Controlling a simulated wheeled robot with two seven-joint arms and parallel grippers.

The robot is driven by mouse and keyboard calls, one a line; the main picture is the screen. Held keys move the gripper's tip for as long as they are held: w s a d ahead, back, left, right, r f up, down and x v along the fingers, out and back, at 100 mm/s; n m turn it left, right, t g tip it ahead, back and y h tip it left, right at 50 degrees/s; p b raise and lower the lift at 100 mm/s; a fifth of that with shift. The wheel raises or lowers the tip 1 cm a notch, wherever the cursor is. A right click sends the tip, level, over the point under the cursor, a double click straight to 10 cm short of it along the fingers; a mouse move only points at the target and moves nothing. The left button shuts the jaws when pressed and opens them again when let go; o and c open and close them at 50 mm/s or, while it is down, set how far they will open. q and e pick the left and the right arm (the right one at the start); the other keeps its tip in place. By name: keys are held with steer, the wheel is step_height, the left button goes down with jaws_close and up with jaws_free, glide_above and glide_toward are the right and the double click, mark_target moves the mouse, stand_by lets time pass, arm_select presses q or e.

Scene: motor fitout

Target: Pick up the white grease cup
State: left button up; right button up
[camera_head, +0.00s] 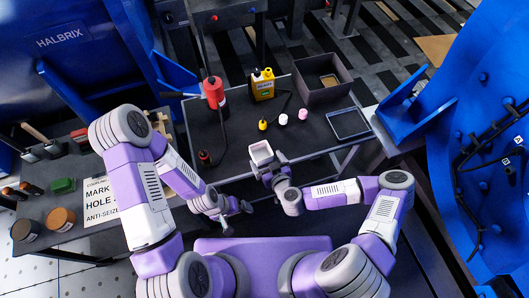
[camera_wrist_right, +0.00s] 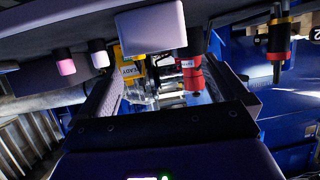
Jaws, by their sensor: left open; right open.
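A small white cup (camera_head: 283,119), which I take as the white grease cup, stands on the dark workbench between a yellow cup (camera_head: 262,124) and a pink cup (camera_head: 303,114). The white cup (camera_wrist_right: 97,52) and the pink cup (camera_wrist_right: 65,60) also show in the right wrist view, which looks upside down. My right gripper (camera_head: 269,163) is open and empty at the bench's front edge, nearer me than the cups and apart from them. My left gripper (camera_head: 236,208) is open and empty, lower and left, off the bench front.
A white square container (camera_head: 261,152) stands close beyond the right gripper. A red bottle (camera_head: 214,92), a yellow bottle (camera_head: 262,84), a dark open box (camera_head: 322,80) and a shallow tray (camera_head: 348,123) stand on the bench. A side table (camera_head: 88,250) is at left.

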mark_target(258, 145)
steer(key=b+x, duration=0.1)
steer(key=x, duration=0.2)
steer(key=b+x, duration=0.2)
steer(key=x, duration=0.1)
steer(key=shift+d+f, duration=0.1)
steer(key=shift+f, duration=0.35)
steer(key=shift+w+f, duration=0.1)
steer(key=shift+w, duration=0.4)
steer(key=c, duration=0.8)
